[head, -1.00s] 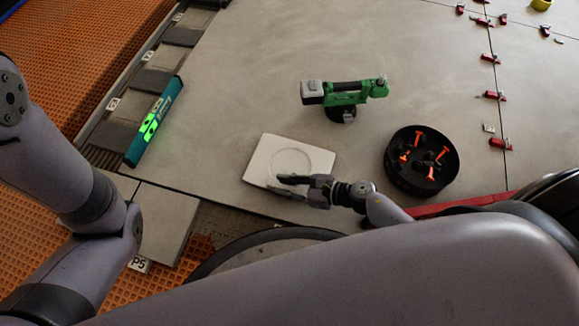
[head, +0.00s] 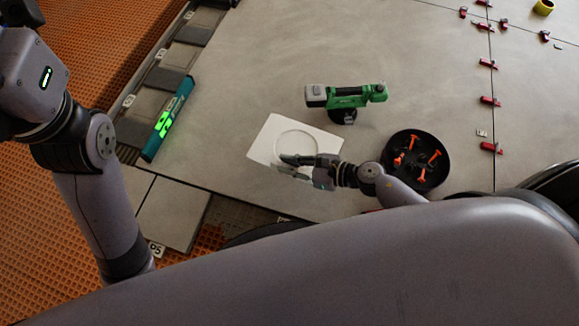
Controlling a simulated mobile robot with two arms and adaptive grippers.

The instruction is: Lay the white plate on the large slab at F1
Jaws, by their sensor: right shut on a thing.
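The white plate (head: 268,135) is a flat square with a faint round ring on it, over the near part of the large grey slab (head: 240,70). My right gripper (head: 284,162) is at the plate's near right edge and shut on it. I cannot tell whether the plate touches the slab or is held just above it. A label reading F1 cannot be made out. My left arm comes in at the left, but its gripper is outside the picture.
A green suction tool (head: 345,97) stands behind the plate. A black bowl (head: 440,180) with orange pieces is to the right. A teal level (head: 168,118) lies at the slab's left edge. Red clips (head: 489,101) line the seam at right. Bare slab lies beyond the plate.

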